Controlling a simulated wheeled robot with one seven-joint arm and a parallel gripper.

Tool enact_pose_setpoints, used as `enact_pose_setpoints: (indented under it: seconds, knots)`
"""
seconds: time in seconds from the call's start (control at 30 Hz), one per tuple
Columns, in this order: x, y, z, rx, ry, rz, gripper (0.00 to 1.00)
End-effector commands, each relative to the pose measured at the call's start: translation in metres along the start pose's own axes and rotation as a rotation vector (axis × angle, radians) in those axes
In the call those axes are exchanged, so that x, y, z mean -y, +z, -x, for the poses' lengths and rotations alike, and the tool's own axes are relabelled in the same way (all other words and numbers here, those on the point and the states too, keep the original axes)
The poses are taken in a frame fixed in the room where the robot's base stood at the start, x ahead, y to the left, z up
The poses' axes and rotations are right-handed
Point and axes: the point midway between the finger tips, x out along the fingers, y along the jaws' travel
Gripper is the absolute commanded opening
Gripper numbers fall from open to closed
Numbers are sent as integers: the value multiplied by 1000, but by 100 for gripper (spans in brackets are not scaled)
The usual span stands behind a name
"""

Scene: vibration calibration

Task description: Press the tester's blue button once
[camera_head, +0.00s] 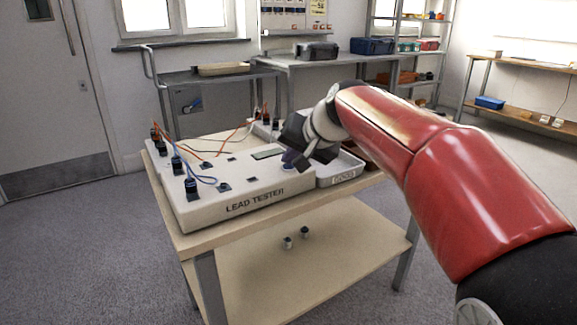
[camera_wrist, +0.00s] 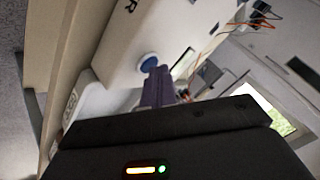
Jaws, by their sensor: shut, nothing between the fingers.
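The white lead tester (camera_head: 240,208) sits on a wooden-topped table, with its name on the front face. Its blue button (camera_head: 288,168) is near the front right corner, mostly covered by my gripper. In the wrist view the round blue button (camera_wrist: 148,62) shows clearly, in a pale surround. My gripper (camera_head: 288,158) is shut and empty, tilted down over that corner. In the wrist view its fingertips (camera_wrist: 158,70) appear right beside the button's edge. I cannot tell whether they touch it.
A white labelled tray (camera_head: 343,179) stands right of the tester, under my wrist. Orange and blue leads (camera_head: 205,178) with dark plugs lie on the tester's left and back. Two small items (camera_head: 296,237) rest on the lower shelf. A grey bench (camera_head: 335,62) is behind.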

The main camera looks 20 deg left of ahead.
Motion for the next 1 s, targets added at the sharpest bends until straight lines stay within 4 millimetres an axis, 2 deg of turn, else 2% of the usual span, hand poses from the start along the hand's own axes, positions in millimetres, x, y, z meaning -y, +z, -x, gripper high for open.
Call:
enact_pose_setpoints:
  seconds: [0.47, 0.8, 1.0]
  knots:
    - [-2, 2, -2, 2, 1, 0, 0]
    - [7, -7, 9, 2, 1, 0, 0]
    - [7, -7, 9, 1, 0, 0, 0]
